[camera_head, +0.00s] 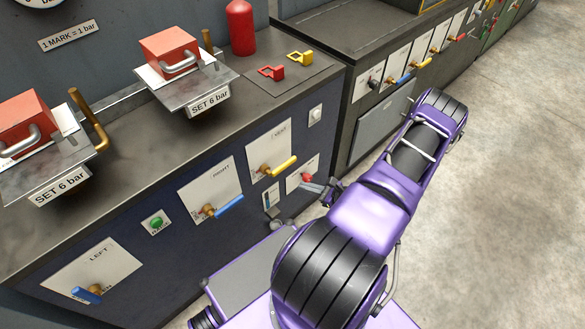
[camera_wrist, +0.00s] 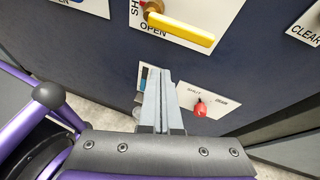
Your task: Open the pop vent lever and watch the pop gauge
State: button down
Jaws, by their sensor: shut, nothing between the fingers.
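A yellow lever (camera_head: 284,165) on a brass valve sits on a white plate whose label seems to end in "VENT"; the first word is unreadable. In the wrist view the yellow lever (camera_wrist: 180,28) extends right from its hub, with "OPEN" below the hub and a partly cut-off "SH" word beside it. My gripper (camera_wrist: 157,72) is shut and empty, its fingertips below the lever and apart from it in the picture. In the head view my gripper (camera_head: 318,188) is close to the cabinet front, right of and below the lever. A dial (camera_head: 40,2) is cut off at the top left; its needle is hidden.
A red-knobbed lever (camera_wrist: 200,108) on a small plate is just right of my fingers. A blue lever (camera_head: 229,206) and green button (camera_head: 156,223) are to the left. Weighted plates marked "SET 6 bar" (camera_head: 210,103) overhang the bench. Open floor (camera_head: 500,190) lies right.

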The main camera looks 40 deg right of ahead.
jog(key=d+m+h, duration=0.1)
jog(key=m, duration=0.1)
jog(key=s+d+f+m+t+h, duration=0.1)
jog(key=shift+f+m+t+h, duration=0.3)
jog(key=shift+m, duration=0.1)
jog(key=x, duration=1)
jog(key=shift+r+p, duration=0.45)
jog(key=shift+r, duration=1.5)
